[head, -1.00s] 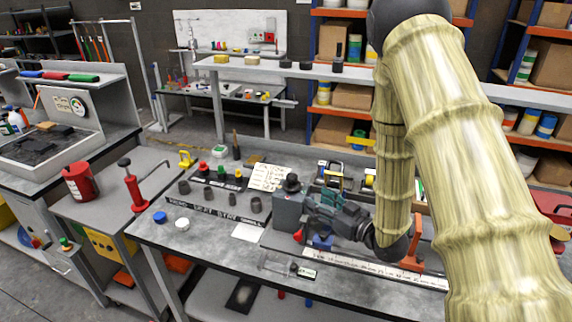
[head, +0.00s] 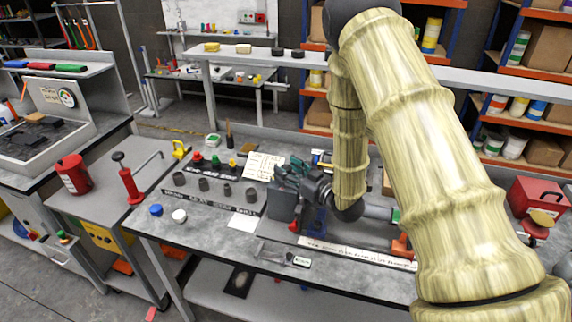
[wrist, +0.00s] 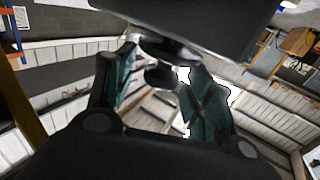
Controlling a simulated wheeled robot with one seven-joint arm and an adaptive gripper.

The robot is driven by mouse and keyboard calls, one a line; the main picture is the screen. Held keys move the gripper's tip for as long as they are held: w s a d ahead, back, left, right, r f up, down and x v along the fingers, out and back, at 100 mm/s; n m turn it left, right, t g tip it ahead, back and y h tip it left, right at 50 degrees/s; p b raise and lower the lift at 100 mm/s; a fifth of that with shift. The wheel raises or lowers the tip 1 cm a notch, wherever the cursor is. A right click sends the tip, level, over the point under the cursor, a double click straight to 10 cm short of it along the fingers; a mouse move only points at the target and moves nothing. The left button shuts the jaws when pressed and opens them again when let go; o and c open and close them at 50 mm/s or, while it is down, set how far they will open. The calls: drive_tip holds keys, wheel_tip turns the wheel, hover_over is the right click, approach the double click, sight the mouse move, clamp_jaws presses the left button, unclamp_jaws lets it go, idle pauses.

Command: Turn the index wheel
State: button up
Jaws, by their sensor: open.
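A grey block (head: 281,205) stands on the workbench, and in the earlier head view a dark round knob, which looks like the index wheel, sits on its top. In the head view my gripper (head: 290,172) is at the top of this block and mostly covers the knob. In the wrist view a dark knob (wrist: 160,76) shows under a large dark body (wrist: 190,22). My gripper (wrist: 160,82) is open there, with one teal finger on each side of the knob. I see gaps beside the knob; contact with either finger cannot be told.
A row of dark cylinders stands behind a lettered strip (head: 212,203) left of the block. A white card (head: 243,221) and a long scale strip (head: 355,254) lie in front. A blue cap (head: 156,210) and a white cap (head: 179,216) sit at the bench's left, with bare top nearby.

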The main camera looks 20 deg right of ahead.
drive_tip(key=shift+w+a, duration=0.3)
drive_tip(key=shift+w, duration=0.2)
drive_tip(key=c, duration=1)
drive_tip(key=shift+f+h, duration=0.1)
drive_tip(key=shift+h, duration=0.2)
